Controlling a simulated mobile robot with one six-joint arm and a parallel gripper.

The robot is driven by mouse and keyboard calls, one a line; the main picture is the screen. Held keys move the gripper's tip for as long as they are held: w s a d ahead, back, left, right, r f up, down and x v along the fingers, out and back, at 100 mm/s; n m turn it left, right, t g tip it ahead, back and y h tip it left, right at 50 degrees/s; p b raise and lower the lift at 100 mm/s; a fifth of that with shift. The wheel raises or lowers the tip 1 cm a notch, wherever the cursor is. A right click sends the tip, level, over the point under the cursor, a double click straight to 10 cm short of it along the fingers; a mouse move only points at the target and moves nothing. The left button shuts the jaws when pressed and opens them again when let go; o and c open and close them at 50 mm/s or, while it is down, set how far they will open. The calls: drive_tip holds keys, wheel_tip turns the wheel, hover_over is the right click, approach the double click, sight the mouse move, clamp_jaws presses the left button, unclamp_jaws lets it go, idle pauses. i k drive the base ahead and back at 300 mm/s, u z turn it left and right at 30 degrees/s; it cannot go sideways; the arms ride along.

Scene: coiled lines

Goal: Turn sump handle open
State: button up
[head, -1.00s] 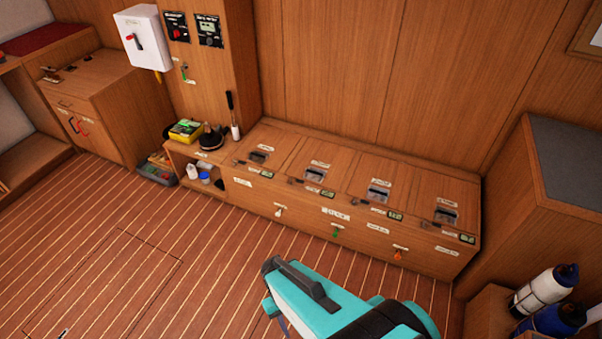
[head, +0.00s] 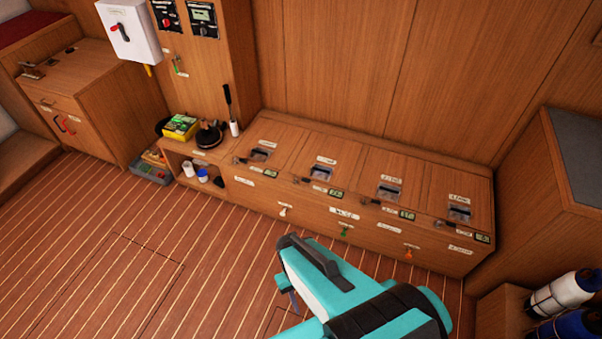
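Three small handles sit in a row on the front of the low wooden bench (head: 300,205): a cream one (head: 283,210), a green one (head: 344,231) and an orange one (head: 408,252). Another small green handle (head: 177,67) is on the wooden column at the back left. The labels beside them are too small to read, so I cannot tell which is the sump handle. My teal and black arm fills the lower middle, in front of the bench and apart from the handles.
The bench top has several lids with recessed latches. A white box (head: 133,32) with a red lever hangs at the back left. A yellow-green box (head: 181,127) stands left of the bench. White-and-blue bottles (head: 560,290) stand at lower right. The plank floor at left is clear.

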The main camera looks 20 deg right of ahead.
sight(304, 179)
drive_tip(key=u, duration=0.45)
drive_tip(key=i, duration=0.8)
drive_tip(key=u, duration=0.4)
